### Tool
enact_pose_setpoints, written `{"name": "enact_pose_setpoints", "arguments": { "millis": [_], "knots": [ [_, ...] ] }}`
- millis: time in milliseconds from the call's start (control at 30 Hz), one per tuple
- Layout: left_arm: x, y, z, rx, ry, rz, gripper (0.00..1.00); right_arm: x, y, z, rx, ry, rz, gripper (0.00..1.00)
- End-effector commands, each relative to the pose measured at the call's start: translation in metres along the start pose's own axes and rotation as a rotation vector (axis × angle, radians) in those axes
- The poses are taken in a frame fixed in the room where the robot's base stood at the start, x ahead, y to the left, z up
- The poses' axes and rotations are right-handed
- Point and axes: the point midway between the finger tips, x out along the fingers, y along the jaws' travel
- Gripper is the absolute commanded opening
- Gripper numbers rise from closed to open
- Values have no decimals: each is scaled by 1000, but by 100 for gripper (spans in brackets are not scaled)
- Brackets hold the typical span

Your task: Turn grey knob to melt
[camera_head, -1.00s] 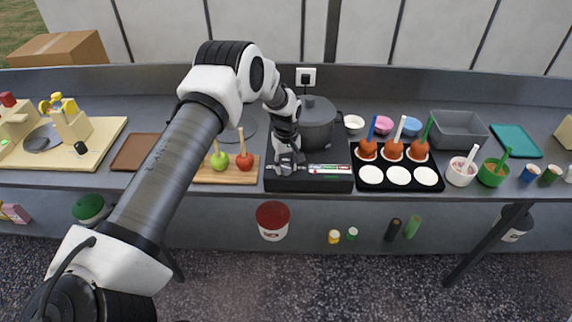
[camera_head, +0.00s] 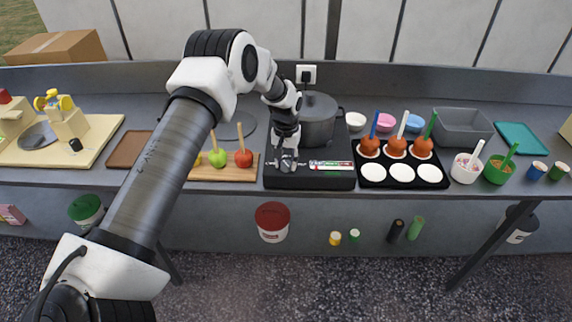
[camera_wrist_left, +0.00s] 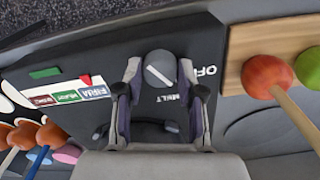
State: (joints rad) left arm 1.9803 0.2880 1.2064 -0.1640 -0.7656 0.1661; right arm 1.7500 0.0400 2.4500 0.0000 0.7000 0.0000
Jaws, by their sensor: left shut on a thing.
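The grey knob (camera_wrist_left: 160,69) is round with a white pointer line, on the front of the black cooker (camera_head: 330,181). It sits between the fingertips of my left gripper (camera_wrist_left: 160,72), which is shut on it. In the wrist view the word OFF is to the knob's right and MELT just below it. The pointer slants; I cannot tell exactly which mark it meets. In the head view my left gripper (camera_head: 288,158) reaches down to the cooker's front left. A grey pot (camera_head: 318,118) stands on the cooker. A strip with coloured labels (camera_wrist_left: 80,95) is beside the knob. My right gripper is not in view.
A wooden board (camera_head: 225,174) with a green apple (camera_head: 217,157) and a red apple (camera_head: 243,158) is close left of the cooker. A black tray (camera_head: 402,178) with coated apples on sticks is close right. Bowls and a grey bin (camera_head: 462,128) stand further right.

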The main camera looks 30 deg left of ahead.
Motion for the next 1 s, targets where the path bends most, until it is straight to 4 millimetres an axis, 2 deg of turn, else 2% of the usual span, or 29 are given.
{"name": "enact_pose_setpoints", "arguments": {
  "millis": [100, 500, 700, 1000],
  "knots": [
    [2, 0, 0, 106, 2, 1, 3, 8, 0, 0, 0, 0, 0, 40],
    [1, 0, 0, 438, 0, 0, 3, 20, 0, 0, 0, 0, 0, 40],
    [1, 0, 0, 537, 1, 0, 3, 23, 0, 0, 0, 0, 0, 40],
    [0, 0, 0, 592, 1, 0, 3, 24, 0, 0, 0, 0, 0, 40]
  ]
}}
